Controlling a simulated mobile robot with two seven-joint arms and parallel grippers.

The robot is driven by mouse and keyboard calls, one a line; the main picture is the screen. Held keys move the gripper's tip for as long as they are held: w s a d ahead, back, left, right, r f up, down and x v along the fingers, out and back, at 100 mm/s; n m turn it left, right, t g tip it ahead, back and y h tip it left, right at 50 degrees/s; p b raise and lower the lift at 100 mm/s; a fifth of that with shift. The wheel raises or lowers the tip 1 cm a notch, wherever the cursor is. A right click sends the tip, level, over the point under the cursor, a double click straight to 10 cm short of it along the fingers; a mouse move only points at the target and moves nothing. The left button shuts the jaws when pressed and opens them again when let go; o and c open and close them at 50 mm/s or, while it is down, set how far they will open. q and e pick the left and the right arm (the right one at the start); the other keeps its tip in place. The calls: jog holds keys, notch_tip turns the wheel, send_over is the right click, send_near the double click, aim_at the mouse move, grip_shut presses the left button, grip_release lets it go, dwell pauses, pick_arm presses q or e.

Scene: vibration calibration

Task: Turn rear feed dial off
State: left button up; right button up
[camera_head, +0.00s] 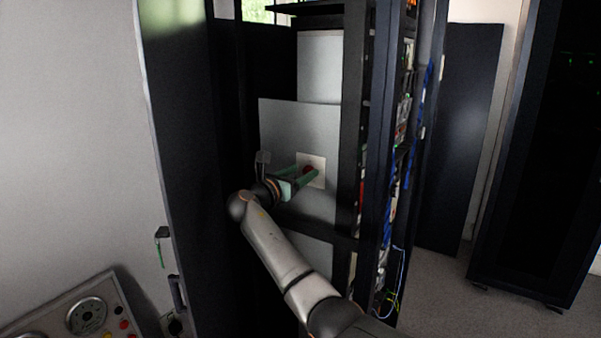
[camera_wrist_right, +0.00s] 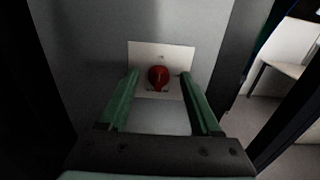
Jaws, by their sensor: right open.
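A red dial (camera_wrist_right: 158,76) sits on a pale square plate (camera_wrist_right: 190,58) on a grey panel in the right wrist view. In the head view the red dial (camera_head: 309,170) and its plate (camera_head: 318,161) show on the panel inside the open dark cabinet. My right gripper (camera_wrist_right: 158,74) is open, with its green fingers on either side of the dial in the picture. In the head view my right gripper (camera_head: 308,175) reaches the plate and partly covers the dial. I cannot tell whether the fingers touch the dial. My left gripper is not in view.
The open cabinet door (camera_head: 185,150) stands left of my arm. The cabinet's frame post (camera_head: 352,110) and racks with cables (camera_head: 400,130) stand to the right. A control console (camera_head: 85,312) with a round dial is at the lower left. Open floor (camera_head: 440,300) lies at the right.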

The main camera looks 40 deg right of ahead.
jog(key=shift+w+d, duration=0.1)
jog(key=shift+d, duration=0.3)
jog(key=shift+c, duration=0.2)
grip_shut()
